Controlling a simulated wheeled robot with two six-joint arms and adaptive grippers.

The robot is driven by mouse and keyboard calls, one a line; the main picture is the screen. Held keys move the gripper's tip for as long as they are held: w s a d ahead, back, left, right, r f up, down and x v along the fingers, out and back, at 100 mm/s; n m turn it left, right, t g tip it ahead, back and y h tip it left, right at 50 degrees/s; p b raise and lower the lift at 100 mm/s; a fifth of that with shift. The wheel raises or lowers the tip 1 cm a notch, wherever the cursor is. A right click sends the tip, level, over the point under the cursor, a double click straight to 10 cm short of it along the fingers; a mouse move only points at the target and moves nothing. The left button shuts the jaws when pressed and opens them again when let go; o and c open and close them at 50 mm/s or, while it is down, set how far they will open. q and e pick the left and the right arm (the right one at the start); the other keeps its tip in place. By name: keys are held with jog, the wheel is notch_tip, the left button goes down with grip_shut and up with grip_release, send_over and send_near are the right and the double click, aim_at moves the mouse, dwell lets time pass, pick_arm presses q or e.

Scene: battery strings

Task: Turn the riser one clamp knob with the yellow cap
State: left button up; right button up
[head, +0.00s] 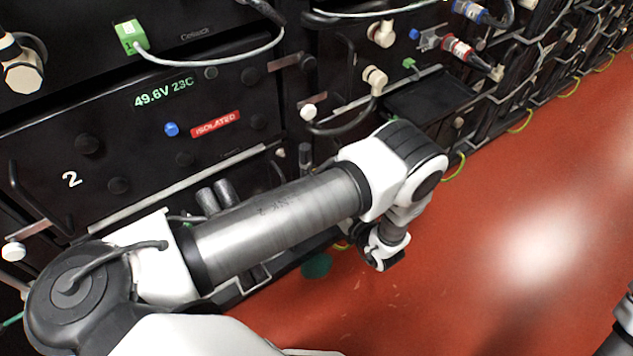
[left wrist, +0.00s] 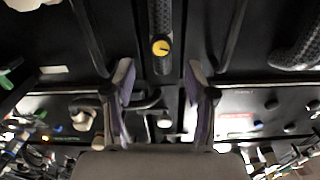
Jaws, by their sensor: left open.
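In the left wrist view a small round yellow cap (left wrist: 161,47) shows at the end of a dark textured cylinder (left wrist: 160,15), which runs up to the top edge. My left gripper (left wrist: 159,66) is open and empty, with one finger to either side of the cap's line. The cap appears beyond the fingertips, apart from them. In the head view my left arm reaches across the lower middle, its far end low by the racks; the fingers cannot be made out there. The yellow cap cannot be made out in the head view.
Black battery racks line the left and back in the head view. Module 2 carries a red ISOLATED label (head: 215,123) and a blue knob (head: 171,129). Cables and a white-capped knob (head: 307,112) stick out nearby.

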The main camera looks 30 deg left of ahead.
pick_arm(q)
jog(key=b+x, duration=0.3)
jog(key=x, duration=0.2)
jog(key=shift+w+a, duration=0.1)
jog(key=shift+a, duration=0.25)
pick_arm(e)
notch_tip(320, 180, down, 4)
jog(key=shift+a+f, duration=0.1)
jog(key=shift+f, duration=0.15)
pick_arm(q)
jog(key=shift+c, duration=0.4)
grip_shut()
